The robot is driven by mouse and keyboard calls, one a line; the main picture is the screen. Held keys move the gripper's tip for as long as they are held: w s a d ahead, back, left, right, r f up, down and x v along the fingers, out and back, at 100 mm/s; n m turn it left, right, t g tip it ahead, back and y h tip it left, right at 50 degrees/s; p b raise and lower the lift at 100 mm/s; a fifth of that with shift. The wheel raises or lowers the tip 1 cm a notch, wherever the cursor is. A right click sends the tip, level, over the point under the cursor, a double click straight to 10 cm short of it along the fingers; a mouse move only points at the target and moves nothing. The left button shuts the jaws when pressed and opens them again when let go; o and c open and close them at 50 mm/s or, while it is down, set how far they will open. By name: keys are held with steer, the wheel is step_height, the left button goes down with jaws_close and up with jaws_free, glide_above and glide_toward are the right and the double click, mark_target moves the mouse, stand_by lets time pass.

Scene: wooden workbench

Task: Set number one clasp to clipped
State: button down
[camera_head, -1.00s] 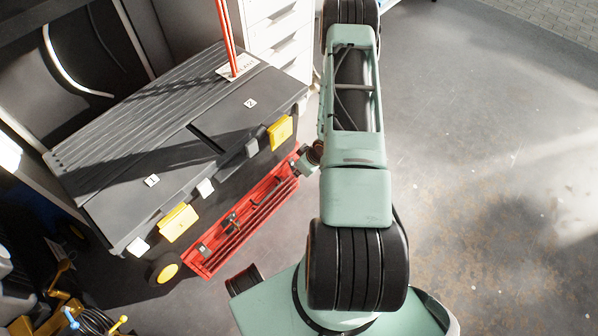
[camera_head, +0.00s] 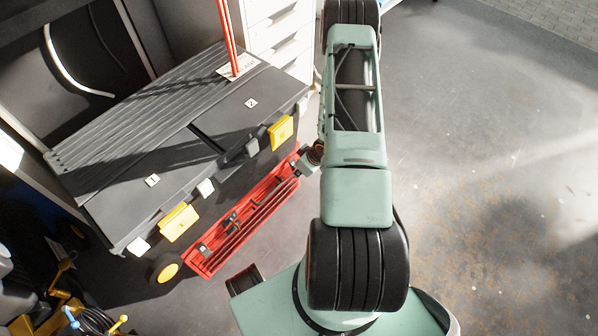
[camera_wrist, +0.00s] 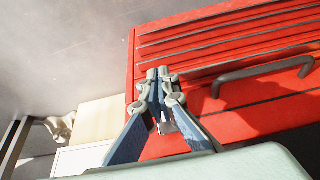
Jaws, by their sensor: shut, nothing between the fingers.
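A dark grey toolbox (camera_head: 110,150) stands at the left in the head view, its lid down. Label 1 (camera_head: 152,180) is on the lid's near-left part, and the number one clasp (camera_head: 178,223), yellow, is on the front edge below it. This clasp seems to stand out from the front, but I cannot tell if it is clipped. Label 2 (camera_head: 251,103) and the other yellow clasp (camera_head: 281,132) are farther right. In the wrist view my gripper (camera_wrist: 158,73) is shut and empty above a red ridged surface. In the head view my arm hides most of it, right of the toolbox.
A red tray (camera_head: 205,262) with dark parts in it runs along the toolbox front. Red upright rods (camera_head: 226,35) stand at the back of the lid. White drawers (camera_head: 285,40) are behind. Cables and tools lie at the lower left. The floor (camera_head: 500,170) at right is clear.

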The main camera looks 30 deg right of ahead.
steer(key=shift+r+p, duration=0.65)
steer(key=shift+r, duration=0.15)
